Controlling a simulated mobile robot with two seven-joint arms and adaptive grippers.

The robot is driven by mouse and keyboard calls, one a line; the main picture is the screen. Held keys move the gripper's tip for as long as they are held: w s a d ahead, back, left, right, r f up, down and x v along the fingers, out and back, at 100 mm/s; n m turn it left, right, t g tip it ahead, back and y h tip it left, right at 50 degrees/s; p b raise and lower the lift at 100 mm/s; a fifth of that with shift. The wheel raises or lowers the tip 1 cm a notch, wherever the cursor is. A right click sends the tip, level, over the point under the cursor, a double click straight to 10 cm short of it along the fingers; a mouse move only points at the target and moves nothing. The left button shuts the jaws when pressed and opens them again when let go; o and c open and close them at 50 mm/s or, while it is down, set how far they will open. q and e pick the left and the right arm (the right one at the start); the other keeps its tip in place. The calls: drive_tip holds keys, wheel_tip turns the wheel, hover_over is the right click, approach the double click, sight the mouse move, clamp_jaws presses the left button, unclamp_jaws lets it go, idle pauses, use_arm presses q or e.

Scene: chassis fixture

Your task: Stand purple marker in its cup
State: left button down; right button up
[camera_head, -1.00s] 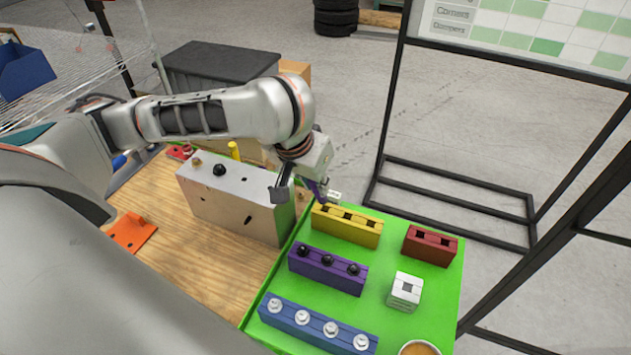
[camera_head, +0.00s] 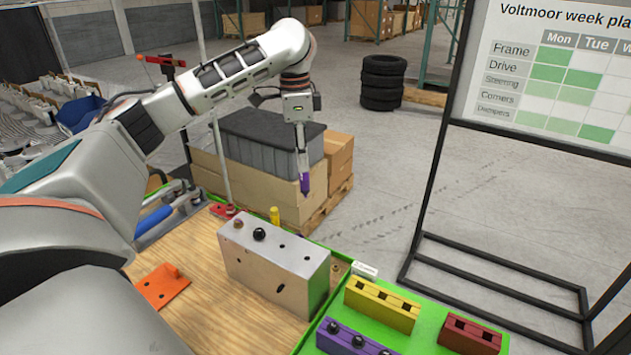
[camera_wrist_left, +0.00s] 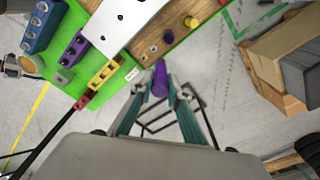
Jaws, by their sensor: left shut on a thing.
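The purple marker (camera_head: 305,184) hangs roughly upright from my left gripper (camera_head: 303,168), high up in front of the cardboard boxes in the head view. The left gripper is shut on its upper part, and the lower end is free. In the left wrist view the purple marker (camera_wrist_left: 160,78) lies between the fingertips (camera_wrist_left: 158,94), clear of the board.
A metal block (camera_head: 274,262) with holes stands on the wooden bench (camera_head: 215,300). The green board (camera_head: 430,324) carries yellow (camera_head: 381,304), dark red (camera_head: 469,335) and purple (camera_head: 350,340) holed blocks. A black-framed chart stand (camera_head: 430,180) rises at right.

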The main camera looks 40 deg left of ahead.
use_arm(q)
drive_tip(key=a+r+m, duration=0.2)
drive_tip(key=a+r, duration=0.1)
wheel_tip(320, 180, down, 18)
drive_tip(key=shift+g, duration=0.3)
idle(0.8)
drive_tip(key=shift+w+d+f, duration=0.1)
drive_tip(key=shift+f, duration=0.1)
idle(0.7)
wheel_tip(320, 180, down, 6)
idle(1.2)
drive_tip(key=c, duration=1.8)
unclamp_jaws()
drive_tip(key=shift+c, duration=0.2)
